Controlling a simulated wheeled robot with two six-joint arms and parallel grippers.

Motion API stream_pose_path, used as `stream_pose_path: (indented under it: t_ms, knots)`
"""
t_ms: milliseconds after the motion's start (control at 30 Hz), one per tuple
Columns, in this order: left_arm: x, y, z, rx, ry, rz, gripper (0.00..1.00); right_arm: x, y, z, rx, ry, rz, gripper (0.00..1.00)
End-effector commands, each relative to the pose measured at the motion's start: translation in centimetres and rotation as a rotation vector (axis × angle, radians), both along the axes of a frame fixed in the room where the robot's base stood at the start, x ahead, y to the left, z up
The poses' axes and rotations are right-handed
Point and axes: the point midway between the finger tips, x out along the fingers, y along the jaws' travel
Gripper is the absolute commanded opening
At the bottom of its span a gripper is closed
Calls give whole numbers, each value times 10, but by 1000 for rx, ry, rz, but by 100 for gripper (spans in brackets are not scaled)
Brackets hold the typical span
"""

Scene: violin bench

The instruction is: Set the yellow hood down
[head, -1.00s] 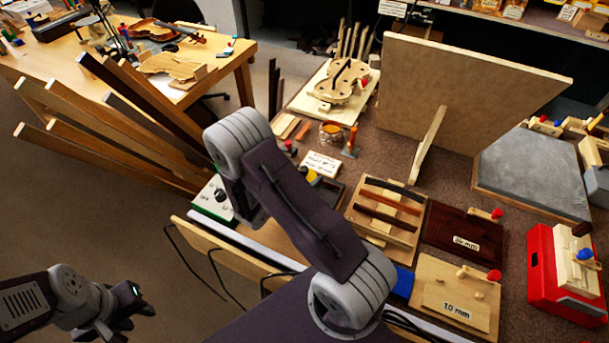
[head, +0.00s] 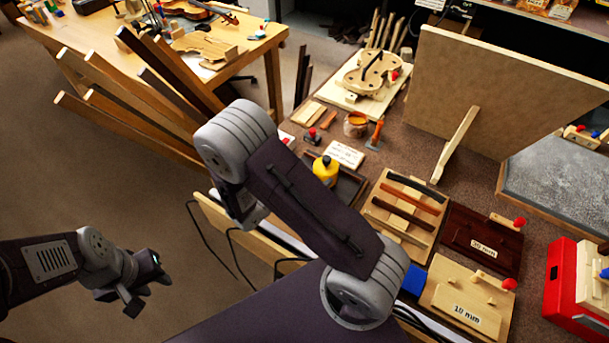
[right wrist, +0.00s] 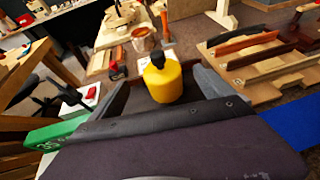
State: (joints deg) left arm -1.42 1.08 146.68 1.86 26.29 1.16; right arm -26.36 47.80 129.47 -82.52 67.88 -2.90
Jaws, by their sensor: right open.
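The yellow hood (head: 325,170), a rounded yellow body with a black top, stands upright in a dark tray (head: 350,187) on the bench. In the right wrist view the hood (right wrist: 164,82) is between the two fingers of my right gripper (right wrist: 163,92). The fingers are spread, with gaps visible on both sides of it.
A labelled card (head: 344,154), an orange-filled jar (head: 356,124) and a red-topped black item (head: 312,137) stand behind the tray. A wooden rack of dark strips (head: 405,208) is to its right. A green box (right wrist: 55,135) is close left of my right gripper.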

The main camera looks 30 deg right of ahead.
Motion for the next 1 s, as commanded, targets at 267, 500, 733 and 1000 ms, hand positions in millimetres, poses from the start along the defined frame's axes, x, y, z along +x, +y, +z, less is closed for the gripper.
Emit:
stream_pose_path:
  t_ms: [267,500,733,1000]
  knots:
    - [0,0,3,0,0,0,34,-10,29,13,-1,0,0,92]
    - [0,0,3,0,0,0,34,-60,9,12,189,-58,-307,92]
    - [0,0,3,0,0,0,34,-133,69,4,902,-508,-1270,92]
    - [0,0,2,0,0,0,34,-101,96,27,1219,-856,-1648,92]
